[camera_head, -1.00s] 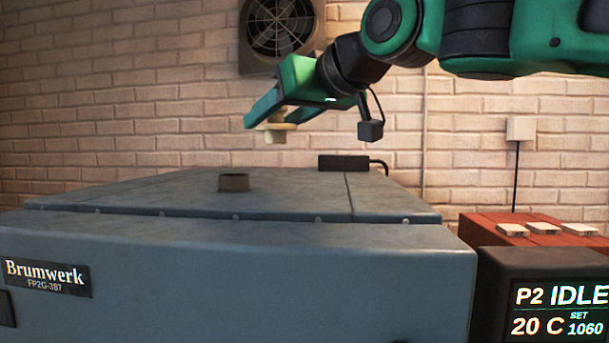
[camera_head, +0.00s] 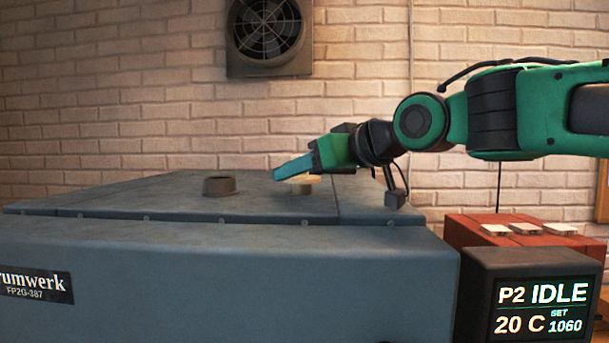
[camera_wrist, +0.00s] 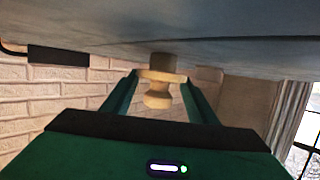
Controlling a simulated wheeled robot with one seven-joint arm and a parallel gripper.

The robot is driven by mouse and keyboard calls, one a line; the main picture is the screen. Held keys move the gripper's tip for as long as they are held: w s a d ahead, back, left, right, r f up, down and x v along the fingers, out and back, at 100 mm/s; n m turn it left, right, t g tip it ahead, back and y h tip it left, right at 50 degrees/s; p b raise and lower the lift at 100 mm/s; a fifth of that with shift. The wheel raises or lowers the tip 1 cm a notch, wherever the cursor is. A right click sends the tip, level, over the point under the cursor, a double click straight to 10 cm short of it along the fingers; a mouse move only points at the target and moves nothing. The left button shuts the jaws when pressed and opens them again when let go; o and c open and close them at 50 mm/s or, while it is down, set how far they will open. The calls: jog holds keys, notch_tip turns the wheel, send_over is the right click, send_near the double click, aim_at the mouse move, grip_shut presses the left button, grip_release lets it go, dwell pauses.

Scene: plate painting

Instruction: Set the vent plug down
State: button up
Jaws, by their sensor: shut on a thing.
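The cream vent plug (camera_head: 303,187) has a wide flange and a short stem below it; its knob shows in the wrist view (camera_wrist: 157,98). My gripper (camera_head: 290,168) is shut on the plug, one finger on each side. The plug is upright, stem down, low over the grey kiln lid (camera_head: 270,207). The stem's end looks at or very near the lid surface; I cannot tell whether it touches. The dark round vent collar (camera_head: 219,186) stands on the lid, left of the plug and apart from it. My fingers partly hide the plug in the head view.
A dark controller box (camera_head: 480,300) reading IDLE stands at the front right. Behind it, a red brick block (camera_head: 465,232) carries several pale pieces. A wall fan (camera_head: 268,35) hangs above. The lid around the plug is clear.

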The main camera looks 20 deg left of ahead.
jog(key=o, duration=1.1)
jog(key=shift+o, duration=0.2)
jog(key=v, duration=1.1)
jog(key=shift+s+d+r, duration=0.2)
jog(key=shift+d, duration=0.05)
jog(key=shift+s+d, duration=0.1)
jog(key=shift+d, duration=0.05)
